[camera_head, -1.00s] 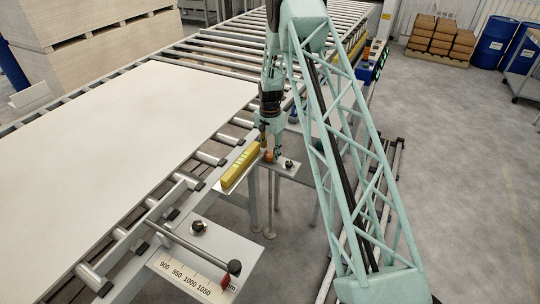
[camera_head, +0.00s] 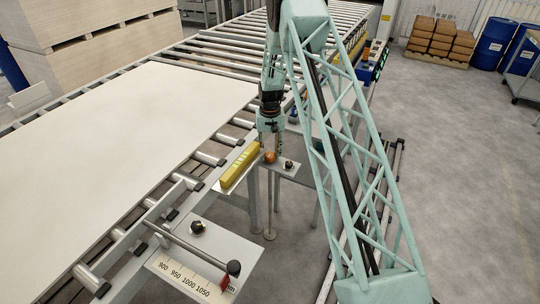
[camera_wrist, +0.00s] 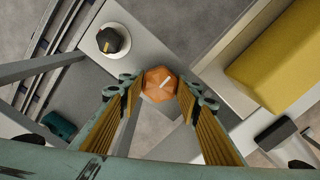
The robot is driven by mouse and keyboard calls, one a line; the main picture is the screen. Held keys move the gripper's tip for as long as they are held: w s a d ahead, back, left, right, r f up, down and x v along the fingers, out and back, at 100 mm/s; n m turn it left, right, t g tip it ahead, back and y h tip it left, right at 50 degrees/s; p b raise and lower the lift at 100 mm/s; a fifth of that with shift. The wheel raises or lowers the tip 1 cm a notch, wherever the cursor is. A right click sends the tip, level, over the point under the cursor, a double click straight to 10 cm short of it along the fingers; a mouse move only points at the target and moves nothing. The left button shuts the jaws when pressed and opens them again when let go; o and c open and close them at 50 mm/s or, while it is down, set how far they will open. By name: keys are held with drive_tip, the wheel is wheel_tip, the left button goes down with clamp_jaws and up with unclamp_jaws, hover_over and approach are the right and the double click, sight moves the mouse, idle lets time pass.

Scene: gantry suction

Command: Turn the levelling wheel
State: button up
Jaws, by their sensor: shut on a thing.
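The levelling wheel is a small orange, faceted knob (camera_wrist: 160,84) with a pale line on its top. In the head view the orange wheel (camera_head: 270,157) sits on a small grey plate beside the roller conveyor. My gripper (camera_wrist: 158,88) points down at it and is shut on it, one finger on each side in the wrist view. In the head view my gripper (camera_head: 269,146) is right at the wheel. A yellow bar (camera_head: 240,165), like a spirit level, lies to its left; its yellow body (camera_wrist: 289,58) shows at upper right in the wrist view.
A black knob with a pale pointer (camera_wrist: 110,40) stands on the plate close to the wheel. A white board (camera_head: 120,150) lies on the rollers at left. A scale plate (camera_head: 205,262) with a red-tipped lever is in front. Open floor lies at right.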

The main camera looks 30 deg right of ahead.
sight(270, 155)
drive_tip(key=shift+n, duration=0.5)
drive_tip(key=o, duration=0.8)
drive_tip(key=shift+o, duration=0.2)
drive_tip(key=shift+r, duration=0.15)
wheel_tip(270, 155, up, 12)
idle(0.5)
idle(0.6)
